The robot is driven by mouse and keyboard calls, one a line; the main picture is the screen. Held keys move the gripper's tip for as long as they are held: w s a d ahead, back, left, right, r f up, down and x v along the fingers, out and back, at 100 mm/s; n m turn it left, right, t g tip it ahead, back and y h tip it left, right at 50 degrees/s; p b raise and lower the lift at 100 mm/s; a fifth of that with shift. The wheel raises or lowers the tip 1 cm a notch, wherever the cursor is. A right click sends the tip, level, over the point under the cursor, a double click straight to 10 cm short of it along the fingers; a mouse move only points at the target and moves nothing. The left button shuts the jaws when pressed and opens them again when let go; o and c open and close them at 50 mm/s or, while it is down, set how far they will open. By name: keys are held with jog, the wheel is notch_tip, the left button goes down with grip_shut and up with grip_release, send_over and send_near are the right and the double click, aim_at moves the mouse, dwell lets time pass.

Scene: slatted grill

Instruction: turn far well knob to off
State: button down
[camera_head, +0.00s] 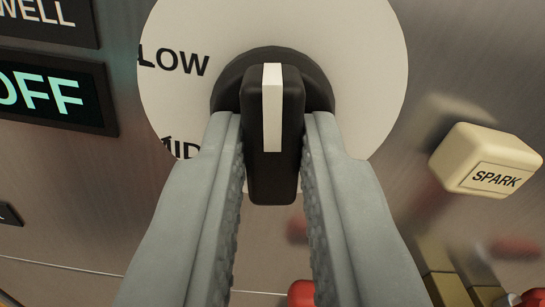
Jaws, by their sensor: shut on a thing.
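A black knob (273,180) with a white pointer stripe stands on a round white dial (355,50). The stripe points up in the picture. The dial shows the word LOW at its left and a partly hidden word, likely MID, below it. My gripper (273,135) is shut on the knob, with one grey finger on each side of its grip bar. A dark display (55,92) at the left reads OFF in green letters. A sign above it (45,20) is cut off and shows only WELL. The lower part of the dial is hidden behind my fingers.
A cream button (487,160) marked SPARK sticks out to the right of the dial. Red and brass-coloured parts (445,288) show at the bottom right, and a red part (301,293) shows between my fingers.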

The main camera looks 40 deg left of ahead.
jog(key=shift+f+m, duration=0.1)
jog(key=shift+m, duration=1)
jog(key=c, duration=1.4)
grip_release()
jog(key=shift+o, duration=0.2)
jog(key=shift+d, duration=0.1)
jog(key=v, duration=1.7)
jog(key=shift+s, duration=0.2)
jog(key=shift+d, duration=0.1)
